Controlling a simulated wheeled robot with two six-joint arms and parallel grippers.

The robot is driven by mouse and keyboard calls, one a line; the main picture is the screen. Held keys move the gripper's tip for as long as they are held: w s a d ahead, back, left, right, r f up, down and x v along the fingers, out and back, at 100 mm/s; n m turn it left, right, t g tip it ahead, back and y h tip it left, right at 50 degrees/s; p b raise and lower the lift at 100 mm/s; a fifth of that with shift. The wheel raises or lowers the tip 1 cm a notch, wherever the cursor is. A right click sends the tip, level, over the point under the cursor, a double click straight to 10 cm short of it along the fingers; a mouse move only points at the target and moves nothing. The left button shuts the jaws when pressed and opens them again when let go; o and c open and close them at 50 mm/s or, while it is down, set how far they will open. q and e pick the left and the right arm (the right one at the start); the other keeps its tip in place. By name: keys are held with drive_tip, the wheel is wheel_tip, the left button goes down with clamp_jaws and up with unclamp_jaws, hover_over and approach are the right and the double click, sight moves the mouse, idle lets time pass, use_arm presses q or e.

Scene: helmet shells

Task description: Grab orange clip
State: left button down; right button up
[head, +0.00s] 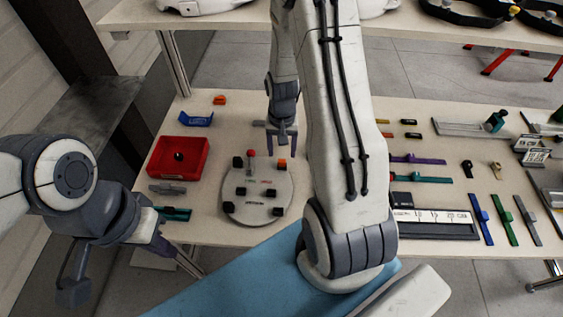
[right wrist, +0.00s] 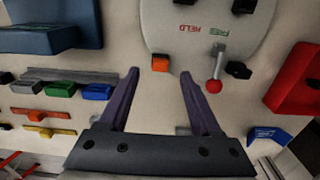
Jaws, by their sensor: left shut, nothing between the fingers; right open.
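A small orange clip (head: 282,163) sits at the far right edge of the round grey plate (head: 255,212), which carries several black clips and a red-knobbed lever. In the right wrist view the orange clip (right wrist: 160,63) lies ahead of and between my fingertips, at the plate's rim. My right gripper (head: 281,150) is open and empty, pointing down just behind the plate; both purple fingers (right wrist: 160,73) show in the right wrist view, with the clip not gripped. A second orange piece (head: 219,100) lies at the table's back left. My left gripper (head: 73,290) is shut and empty, off the table's left front.
A red bin (head: 178,157) with a dark round item stands left of the plate. A blue bracket (head: 197,119) lies behind it. My right arm hides the table's middle. Several coloured clamps and a framed panel (head: 434,224) lie to the right.

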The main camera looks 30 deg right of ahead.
sight(282, 160)
drive_tip(key=f, duration=0.3)
drive_tip(key=f+p, duration=0.1)
drive_tip(key=f, duration=0.1)
drive_tip(key=shift+w+d, duration=0.15)
drive_tip(key=shift+w, duration=0.1)
clamp_jaws()
